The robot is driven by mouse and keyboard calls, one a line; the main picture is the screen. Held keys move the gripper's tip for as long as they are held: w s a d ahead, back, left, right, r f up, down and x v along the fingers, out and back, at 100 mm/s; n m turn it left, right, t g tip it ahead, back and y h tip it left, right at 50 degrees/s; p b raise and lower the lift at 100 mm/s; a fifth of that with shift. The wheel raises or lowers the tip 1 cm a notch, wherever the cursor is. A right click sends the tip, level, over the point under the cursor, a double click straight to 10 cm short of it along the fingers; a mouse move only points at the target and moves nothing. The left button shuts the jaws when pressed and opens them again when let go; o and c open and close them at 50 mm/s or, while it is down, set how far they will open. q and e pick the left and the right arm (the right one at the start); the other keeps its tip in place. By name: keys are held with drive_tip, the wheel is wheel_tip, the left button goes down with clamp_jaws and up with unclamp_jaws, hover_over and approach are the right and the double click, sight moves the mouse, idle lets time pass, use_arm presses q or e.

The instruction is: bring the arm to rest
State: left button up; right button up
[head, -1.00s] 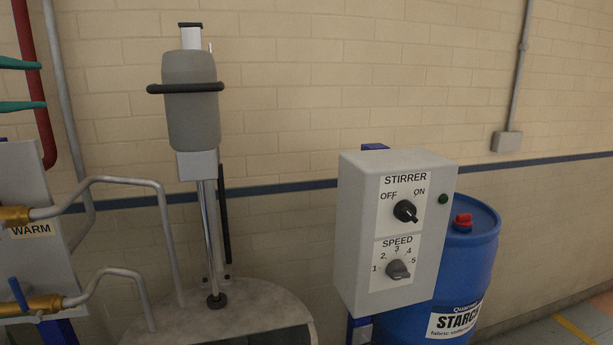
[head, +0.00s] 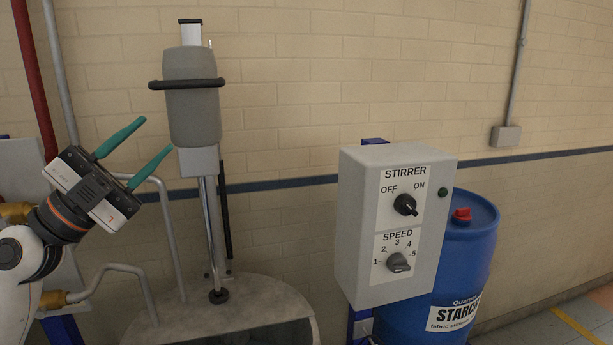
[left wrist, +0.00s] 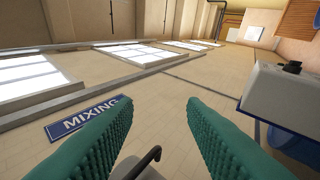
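My left gripper (head: 146,154) is at the left of the head view, its two green fingers spread apart and pointing up and to the right. Nothing is between them. Its fingers also show in the left wrist view (left wrist: 165,135), apart and empty. It is in front of the pipes, left of the stirrer motor (head: 193,105), and appears clear of it. My right gripper is not in view.
The stirrer control box (head: 392,228) stands right of the tank (head: 240,300), with a blue starch drum (head: 463,262) behind it. Bent pipes (head: 150,183) rise by the tank. A MIXING sign (left wrist: 85,117) shows in the left wrist view.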

use_arm(q)
drive_tip(key=s+a+f+n+t+y, duration=0.1)
drive_tip(key=a+f+n+y, duration=0.2)
drive_tip(key=f+n+y, duration=1.15)
drive_tip(key=a+f+n+t+y, duration=0.2)
drive_tip(key=a+f+n+y, duration=0.2)
drive_tip(key=f+n+y, duration=1)
drive_tip(key=s+d+f+m+g+h, duration=0.2)
drive_tip(key=s+d+f+g+h, duration=0.35)
drive_tip(key=s+f, duration=0.7)
drive_tip(key=s+d+f+m+g+h, duration=0.3)
drive_tip(key=s+f+g, duration=0.5)
drive_tip(key=s+f, duration=0.4)
wheel_tip(320, 180, down, 30)
drive_tip(key=g+b, duration=0.2)
drive_tip(key=b, duration=0.2)
drive_tip(key=s+a+f+b, duration=0.3)
drive_tip(key=s+f+b, duration=0.1)
drive_tip(key=s+f, duration=1.3)
wheel_tip(320, 180, down, 4)
drive_tip(key=shift+s+f+g, duration=0.2)
drive_tip(key=shift+f+g, duration=0.05)
drive_tip(key=shift+g, duration=0.2)
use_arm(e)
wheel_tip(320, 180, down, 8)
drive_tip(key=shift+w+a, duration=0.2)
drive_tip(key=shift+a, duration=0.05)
